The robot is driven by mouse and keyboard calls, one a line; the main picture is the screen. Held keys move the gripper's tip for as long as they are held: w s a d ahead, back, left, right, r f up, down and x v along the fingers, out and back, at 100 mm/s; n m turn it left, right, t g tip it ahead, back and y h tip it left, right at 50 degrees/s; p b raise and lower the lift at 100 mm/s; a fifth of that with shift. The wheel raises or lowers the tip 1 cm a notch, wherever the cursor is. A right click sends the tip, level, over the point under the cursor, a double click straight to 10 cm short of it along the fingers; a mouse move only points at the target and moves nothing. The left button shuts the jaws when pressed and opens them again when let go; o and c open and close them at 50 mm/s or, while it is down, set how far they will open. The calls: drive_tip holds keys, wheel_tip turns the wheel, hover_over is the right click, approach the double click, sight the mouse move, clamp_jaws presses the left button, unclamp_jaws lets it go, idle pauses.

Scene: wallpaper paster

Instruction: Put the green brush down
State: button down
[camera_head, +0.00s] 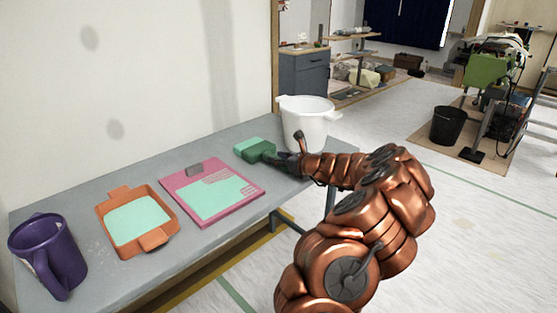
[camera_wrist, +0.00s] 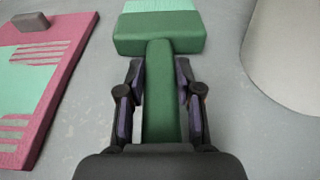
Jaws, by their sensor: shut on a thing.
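The green brush (camera_head: 257,149) has a dark green handle and block with pale mint bristles. It is at the far part of the grey table (camera_head: 120,280), between the pink board and the white bucket. My gripper (camera_head: 290,163) is shut on the brush's handle. In the wrist view the brush (camera_wrist: 160,35) points straight ahead, its handle between the two fingers of my gripper (camera_wrist: 161,100). The brush is low over or on the tabletop; I cannot tell whether it touches.
A pink board (camera_head: 222,193) with mint paste lies left of the brush. Further left are an orange tray (camera_head: 157,240) and a purple jug (camera_head: 50,255). A white bucket (camera_head: 306,125) stands close on the right. Little bare table surrounds the brush.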

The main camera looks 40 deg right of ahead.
drive_tip(key=shift+f, duration=0.1)
drive_tip(key=c, duration=0.8)
unclamp_jaws()
drive_tip(key=shift+o, duration=0.2)
drive_tip(key=shift+p+v, duration=0.45)
drive_tip(key=shift+v, duration=5.55)
